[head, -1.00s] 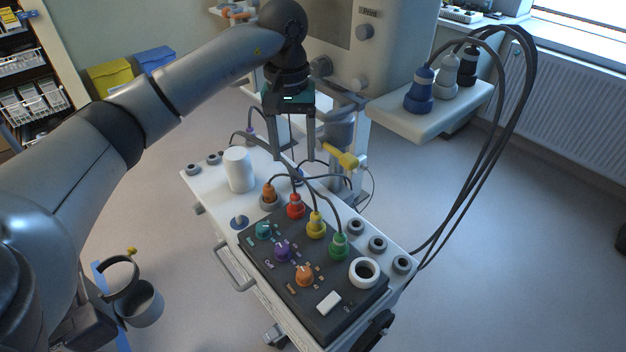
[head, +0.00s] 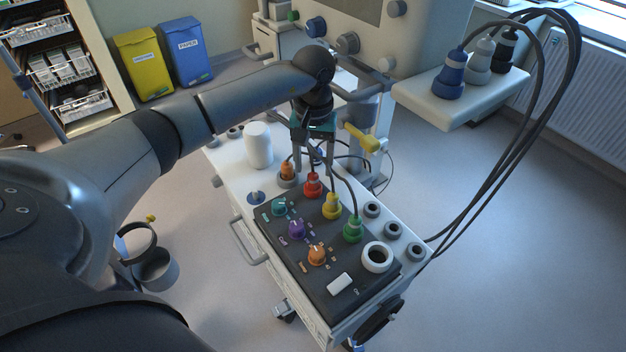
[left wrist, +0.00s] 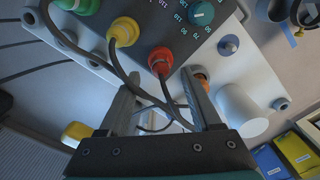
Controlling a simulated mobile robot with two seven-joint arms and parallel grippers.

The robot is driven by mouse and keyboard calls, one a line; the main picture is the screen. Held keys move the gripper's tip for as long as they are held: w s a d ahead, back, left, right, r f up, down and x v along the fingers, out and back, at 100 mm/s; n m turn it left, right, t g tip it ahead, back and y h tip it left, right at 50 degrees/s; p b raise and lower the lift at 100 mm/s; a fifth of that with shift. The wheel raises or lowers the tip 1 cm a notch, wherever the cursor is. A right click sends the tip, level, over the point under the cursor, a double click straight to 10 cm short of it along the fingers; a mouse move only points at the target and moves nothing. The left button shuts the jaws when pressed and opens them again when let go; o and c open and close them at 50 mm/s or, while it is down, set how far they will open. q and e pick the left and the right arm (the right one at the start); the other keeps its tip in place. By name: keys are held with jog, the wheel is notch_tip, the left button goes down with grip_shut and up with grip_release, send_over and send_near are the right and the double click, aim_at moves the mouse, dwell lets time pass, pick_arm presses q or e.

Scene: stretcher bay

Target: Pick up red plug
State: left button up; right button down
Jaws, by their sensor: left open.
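The red plug (head: 312,184) stands upright at the back edge of the dark control panel (head: 345,283), with a dark cable running from it. My left gripper (head: 313,168) is open just behind and above it, fingers pointing down. In the left wrist view the red plug (left wrist: 163,60) lies beyond the fingertips of my left gripper (left wrist: 163,85), roughly midway between their lines, with its cable running between the fingers. It appears not to be gripped. My right gripper is not seen.
A white cylinder (head: 258,146) stands on the white cart top at the left.

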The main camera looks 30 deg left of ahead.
aim_at(313, 174)
pick_arm(q)
jog(key=shift+f, duration=1.95)
grip_shut()
